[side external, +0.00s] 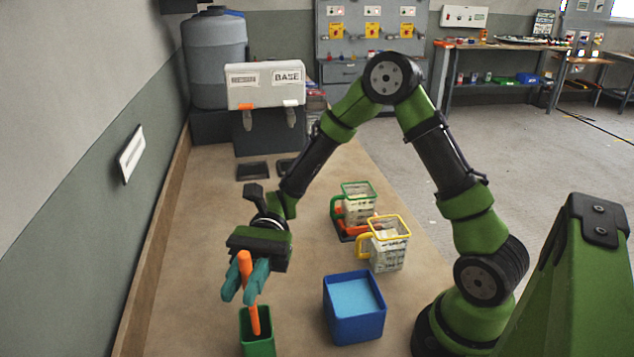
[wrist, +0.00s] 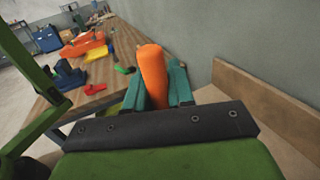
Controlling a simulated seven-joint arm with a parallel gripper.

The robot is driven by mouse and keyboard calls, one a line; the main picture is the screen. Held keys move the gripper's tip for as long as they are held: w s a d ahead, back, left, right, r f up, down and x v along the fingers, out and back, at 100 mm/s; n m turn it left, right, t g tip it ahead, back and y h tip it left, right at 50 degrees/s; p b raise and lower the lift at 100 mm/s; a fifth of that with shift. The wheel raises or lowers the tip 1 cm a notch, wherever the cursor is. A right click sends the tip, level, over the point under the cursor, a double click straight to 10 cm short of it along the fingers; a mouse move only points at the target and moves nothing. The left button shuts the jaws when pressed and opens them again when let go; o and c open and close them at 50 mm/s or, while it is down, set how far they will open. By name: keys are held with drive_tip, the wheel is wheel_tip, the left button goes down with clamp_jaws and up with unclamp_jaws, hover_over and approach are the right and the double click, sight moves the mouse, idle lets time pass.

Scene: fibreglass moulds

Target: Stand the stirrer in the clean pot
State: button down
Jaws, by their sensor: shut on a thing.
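My gripper (side external: 244,283) has teal fingers and is shut on the orange stirrer (side external: 245,263). The stirrer is close to upright, slightly tilted, and its lower end appears to be inside the opening of a green pot (side external: 259,350) at the bottom of the side view. Whether it touches the pot's floor is hidden. In the wrist view the stirrer (wrist: 152,75) stands between the two fingers (wrist: 155,90); no pot shows there. A blue square pot (side external: 355,327) with light blue contents stands to the right of the green one. No label tells which pot is clean.
A yellow-rimmed jug (side external: 388,255) and a green-rimmed jug (side external: 358,206) stand behind the blue pot. A white box marked BASE (side external: 265,89) sits at the back of the bench (side external: 190,290). A wall runs along the left. The bench left of my gripper is clear.

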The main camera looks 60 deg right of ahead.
drive_tip(key=shift+f, duration=2.5)
drive_tip(key=c, duration=0.9)
unclamp_jaws()
drive_tip(key=v, duration=1.7)
drive_tip(key=shift+f, duration=0.1)
